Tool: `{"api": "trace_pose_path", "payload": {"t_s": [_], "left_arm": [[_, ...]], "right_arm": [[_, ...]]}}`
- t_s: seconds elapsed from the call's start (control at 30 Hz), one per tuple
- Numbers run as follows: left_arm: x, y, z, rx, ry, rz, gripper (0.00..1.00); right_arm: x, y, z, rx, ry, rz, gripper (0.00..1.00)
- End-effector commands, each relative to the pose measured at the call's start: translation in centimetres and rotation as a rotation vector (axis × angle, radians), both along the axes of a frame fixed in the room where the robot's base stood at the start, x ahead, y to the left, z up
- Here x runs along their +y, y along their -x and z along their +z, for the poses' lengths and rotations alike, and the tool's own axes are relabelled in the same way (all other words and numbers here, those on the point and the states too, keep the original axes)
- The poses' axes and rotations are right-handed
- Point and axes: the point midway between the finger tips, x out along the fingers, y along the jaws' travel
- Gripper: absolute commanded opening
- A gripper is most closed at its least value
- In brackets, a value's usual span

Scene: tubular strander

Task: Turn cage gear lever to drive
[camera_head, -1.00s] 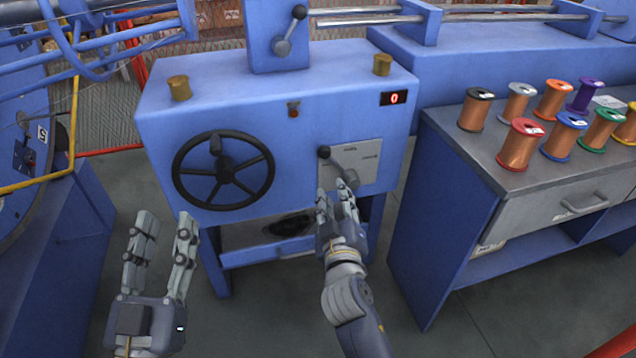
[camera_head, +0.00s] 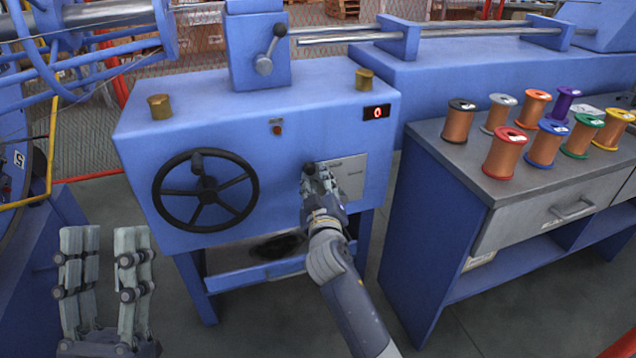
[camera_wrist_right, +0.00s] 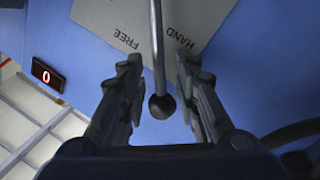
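The cage gear lever has a grey rod and a black ball knob (camera_wrist_right: 161,106). It is mounted at a light grey plate (camera_head: 355,182) on the blue cabinet's front. The wrist view shows the words FREE and HAND on the plate; no drive label is readable. My right gripper (camera_wrist_right: 158,68) is open, with its fingers on either side of the rod and knob and visible gaps to both. In the head view the right gripper (camera_head: 317,178) covers most of the lever. My left gripper (camera_head: 106,235) is open and empty at the lower left, away from the cabinet.
A black handwheel (camera_head: 206,190) is left of the plate. Another lever (camera_head: 271,50) is on the upper blue box. A red display (camera_head: 377,113) reads 0. A workbench (camera_head: 440,150) with several wire spools stands at the right. Grey floor is open in front.

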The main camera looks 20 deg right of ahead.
Motion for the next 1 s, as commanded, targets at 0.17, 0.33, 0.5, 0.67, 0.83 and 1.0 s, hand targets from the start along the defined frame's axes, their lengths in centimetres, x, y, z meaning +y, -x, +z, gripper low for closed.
{"api": "trace_pose_path", "payload": {"t_s": [0.17,0.33,0.5,0.67,0.83,1.0], "left_arm": [[0.0,0.1,0.1,-0.005,0.001,0.000,0.40],[0.0,0.1,0.1,-0.004,0.001,0.000,0.40],[0.0,0.0,0.1,-0.004,0.001,0.000,0.40],[0.0,0.0,0.1,-0.003,0.001,0.000,0.40],[-0.1,-0.5,-0.2,0.033,-0.010,0.002,0.40],[-0.3,-2.4,-2.2,0.168,-0.049,0.011,0.40]], "right_arm": [[0.0,-0.1,0.0,0.000,0.000,0.000,0.30],[0.0,-0.1,0.0,0.000,0.000,0.000,0.09],[0.1,-0.1,0.1,-0.002,0.001,0.002,0.00],[0.1,-0.1,0.3,-0.005,-0.001,0.003,0.00],[0.1,-0.1,0.6,-0.008,-0.013,0.006,0.00],[-0.1,-0.1,1.1,-0.009,-0.046,0.007,0.00]]}}
